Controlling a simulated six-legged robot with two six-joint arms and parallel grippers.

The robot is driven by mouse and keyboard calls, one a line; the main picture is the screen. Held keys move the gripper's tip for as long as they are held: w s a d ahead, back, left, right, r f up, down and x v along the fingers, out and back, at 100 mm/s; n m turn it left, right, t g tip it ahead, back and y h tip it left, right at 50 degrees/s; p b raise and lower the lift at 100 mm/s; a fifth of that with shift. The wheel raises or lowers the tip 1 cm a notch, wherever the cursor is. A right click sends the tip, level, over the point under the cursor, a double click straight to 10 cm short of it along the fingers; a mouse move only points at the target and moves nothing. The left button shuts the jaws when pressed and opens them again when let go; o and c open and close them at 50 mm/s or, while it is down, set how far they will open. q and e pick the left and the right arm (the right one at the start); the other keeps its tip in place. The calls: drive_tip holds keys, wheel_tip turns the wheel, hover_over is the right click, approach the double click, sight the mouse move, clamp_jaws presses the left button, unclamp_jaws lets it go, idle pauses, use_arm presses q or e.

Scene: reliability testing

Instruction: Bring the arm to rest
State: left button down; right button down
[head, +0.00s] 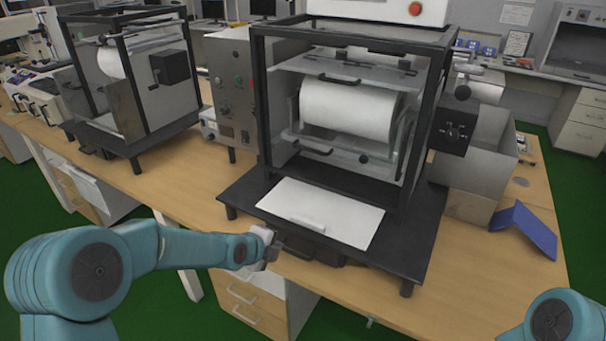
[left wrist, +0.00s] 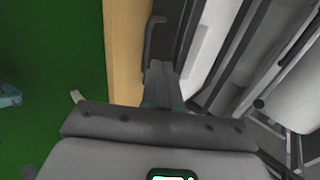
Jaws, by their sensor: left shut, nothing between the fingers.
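My left arm (head: 200,250) reaches in from the left, low over the front of the wooden bench. Its gripper (head: 272,243) is at the front edge of the black machine base, beside a dark drawer-like part (head: 312,249). In the left wrist view the two grey fingers (left wrist: 160,68) are together with nothing between them. Their tips are close to a dark bar handle (left wrist: 150,38); I cannot tell whether they touch it. Of my right arm only a teal joint shows at the lower right of the head view; its gripper is out of view.
A black-framed machine (head: 350,110) with a white roller stands on the bench (head: 480,245). A white panel (head: 322,212) lies on its base. A metal bin (head: 475,170) and a blue angled piece (head: 525,228) are at the right. A similar machine (head: 130,80) stands left.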

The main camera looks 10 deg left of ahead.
use_arm(q)
drive_tip(key=s+d+f+n+g, duration=0.3)
drive_tip(key=s+f+n+g, duration=0.1)
drive_tip(key=s+f+n, duration=1)
drive_tip(key=s+f+n+g, duration=0.1)
drive_tip(key=s+f+n, duration=0.1)
drive_tip(key=s, duration=0.4)
drive_tip(key=s+f+n+g, duration=0.2)
drive_tip(key=s+f+n, duration=0.1)
drive_tip(key=s, duration=0.3)
drive_tip(key=s+d+f+n+g, duration=0.1)
drive_tip(key=s+f+n, duration=0.1)
drive_tip(key=s+n, duration=0.3)
drive_tip(key=shift+s+f+h, duration=0.3)
drive_tip(key=shift+s+f, duration=0.1)
drive_tip(key=shift+s, duration=0.35)
drive_tip(key=shift+d, duration=0.1)
